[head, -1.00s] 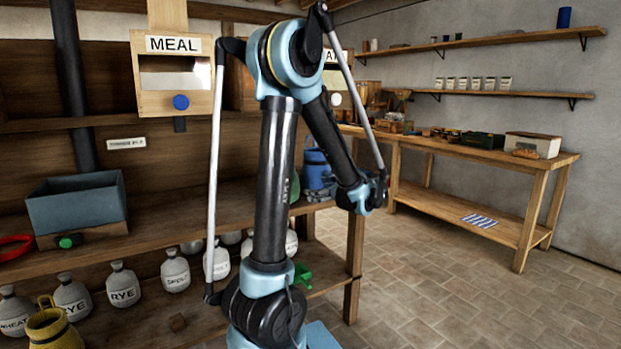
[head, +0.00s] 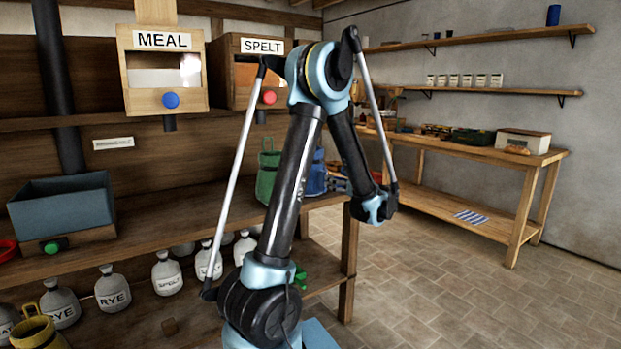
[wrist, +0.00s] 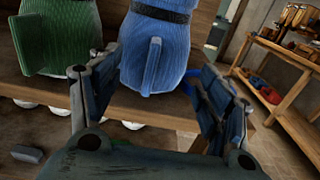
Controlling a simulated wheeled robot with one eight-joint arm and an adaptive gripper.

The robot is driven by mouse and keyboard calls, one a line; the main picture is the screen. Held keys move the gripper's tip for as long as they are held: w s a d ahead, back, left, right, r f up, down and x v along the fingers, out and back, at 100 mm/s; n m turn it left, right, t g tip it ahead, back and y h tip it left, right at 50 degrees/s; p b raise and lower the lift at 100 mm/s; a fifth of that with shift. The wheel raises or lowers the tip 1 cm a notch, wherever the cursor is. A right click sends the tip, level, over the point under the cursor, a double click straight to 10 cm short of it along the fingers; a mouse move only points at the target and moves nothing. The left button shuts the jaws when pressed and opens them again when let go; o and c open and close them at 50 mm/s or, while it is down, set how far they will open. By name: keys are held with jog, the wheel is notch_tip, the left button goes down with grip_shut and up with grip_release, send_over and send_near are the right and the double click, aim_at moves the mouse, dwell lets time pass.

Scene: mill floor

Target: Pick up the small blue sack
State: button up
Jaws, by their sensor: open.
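The small blue sack (head: 317,174) stands on the wooden counter, partly hidden behind my arm in the head view. In the wrist view the blue sack (wrist: 157,45) is upright, with a dark band around its upper part and a vertical blue tab on its front. My gripper (wrist: 160,75) is open in the wrist view, its fingers to either side of the sack's lower part. The sack looks to be just beyond the fingertips; I cannot tell whether any touch it. In the head view the gripper is small and partly hidden by the arm.
A green sack (head: 267,175) stands close left of the blue one, near my left finger in the wrist view (wrist: 55,40). White labelled sacks (head: 167,272) line the lower shelf. A blue-grey bin (head: 62,205) sits left. The workbench (head: 480,160) stands right, across open floor.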

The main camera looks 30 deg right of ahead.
aim_at(320, 174)
jog(key=shift+w+a, duration=0.3)
jog(key=shift+w, duration=1.4)
jog(key=shift+w+a, duration=0.3)
jog(key=shift+w, duration=1.4)
jog(key=shift+w+a, duration=0.3)
jog(key=shift+w, duration=1.4)
grip_shut()
